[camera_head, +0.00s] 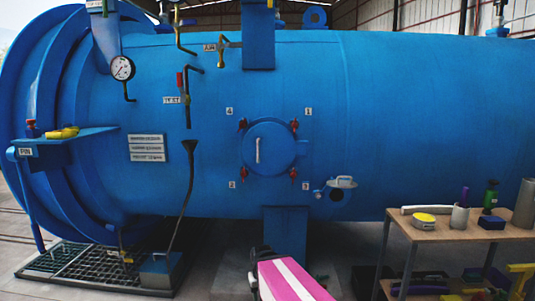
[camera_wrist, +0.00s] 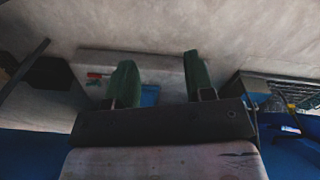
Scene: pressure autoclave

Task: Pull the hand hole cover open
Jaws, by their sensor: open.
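The round blue hand hole cover (camera_head: 282,140) sits flat against the side of the blue autoclave (camera_head: 390,110) in the head view and looks closed. A pale vertical handle (camera_head: 257,150) is on its face. Red clamps stand around its rim by labels 1 to 4, such as the one at label 1 (camera_head: 294,125) and the one at label 2 (camera_head: 242,173). My gripper (camera_wrist: 160,72) shows in the wrist view with two green fingers wide apart and nothing between them. It points toward the floor area, and the cover is not in the wrist view. My pink arm is low in the head view, below the cover.
A wooden table (camera_head: 405,228) with cups and tools stands at the right. A small valve with a pale handle (camera_head: 342,182) sticks out right of the cover. A blue support leg (camera_head: 286,232) stands below it. A floor grate (camera_head: 75,265) lies at the left.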

